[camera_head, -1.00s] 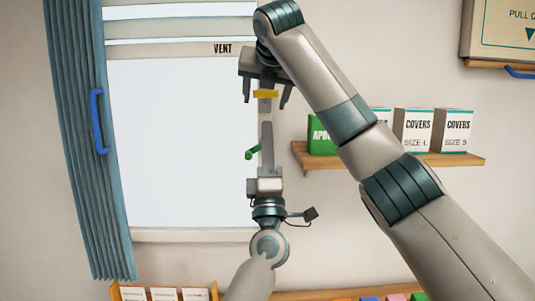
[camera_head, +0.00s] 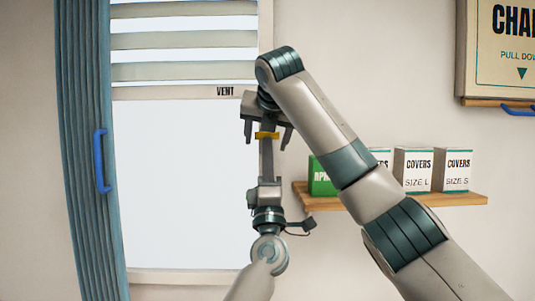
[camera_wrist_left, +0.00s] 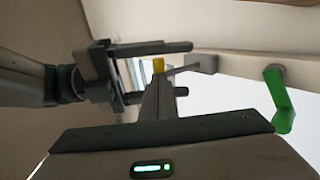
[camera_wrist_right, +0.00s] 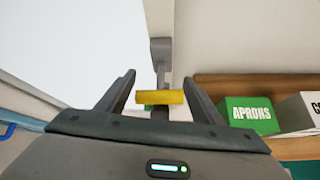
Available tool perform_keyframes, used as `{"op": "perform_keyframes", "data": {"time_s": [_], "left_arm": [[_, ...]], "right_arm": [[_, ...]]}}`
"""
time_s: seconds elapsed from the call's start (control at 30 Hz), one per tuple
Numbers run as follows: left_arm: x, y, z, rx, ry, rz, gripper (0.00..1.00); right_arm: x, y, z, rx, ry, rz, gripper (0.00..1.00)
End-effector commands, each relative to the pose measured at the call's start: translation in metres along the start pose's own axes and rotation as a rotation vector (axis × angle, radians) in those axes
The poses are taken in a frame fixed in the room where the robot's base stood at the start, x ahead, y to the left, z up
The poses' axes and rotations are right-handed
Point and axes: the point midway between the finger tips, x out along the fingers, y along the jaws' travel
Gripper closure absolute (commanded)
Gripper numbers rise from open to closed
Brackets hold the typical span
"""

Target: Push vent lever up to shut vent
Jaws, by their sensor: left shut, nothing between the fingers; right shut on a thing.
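The vent lever has a yellow grip (camera_head: 267,135), below and right of the VENT label on the window frame. My right gripper (camera_head: 267,138) comes down from above with its fingers on either side of the grip, shut on the lever. The grip shows between those fingers in the right wrist view (camera_wrist_right: 160,97). My left gripper (camera_head: 266,145) points up from below, shut and empty, its fingertips just under the grip; contact cannot be told. The grip also shows beyond the fingertips in the left wrist view (camera_wrist_left: 158,65). The vent slats (camera_head: 183,72) stand with gaps between them.
A green handle (camera_wrist_left: 279,98) on the window frame is close beside my left gripper. A wooden shelf (camera_head: 460,199) with a green APRONS box (camera_head: 321,178) and COVERS boxes (camera_head: 457,168) is at right. A blue curtain (camera_head: 84,150) hangs at left. My right arm crosses before the shelf.

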Motion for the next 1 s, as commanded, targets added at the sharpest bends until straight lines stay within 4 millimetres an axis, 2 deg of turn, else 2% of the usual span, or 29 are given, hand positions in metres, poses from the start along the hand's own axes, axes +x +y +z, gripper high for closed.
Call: {"op": "perform_keyframes", "data": {"time_s": [0.2,0.47,0.5,0.53,1.0], "left_arm": [[0.013,0.005,-0.001,-0.001,0.002,0.001,1.00],[0.014,0.006,-0.002,-0.001,0.002,0.002,1.00],[0.014,0.006,-0.002,-0.001,0.002,0.002,1.00],[0.014,0.005,-0.002,-0.001,0.002,0.002,1.00],[0.012,0.004,0.000,0.000,0.001,0.000,1.00]], "right_arm": [[0.000,0.000,-0.001,-0.002,0.001,-0.001,0.79],[0.002,0.000,-0.004,-0.004,0.011,-0.003,0.79],[0.002,0.001,-0.004,-0.004,0.011,-0.003,0.29],[0.002,0.000,-0.004,-0.004,0.010,-0.002,0.22],[-0.005,0.000,0.000,-0.001,0.001,0.000,0.20]]}}
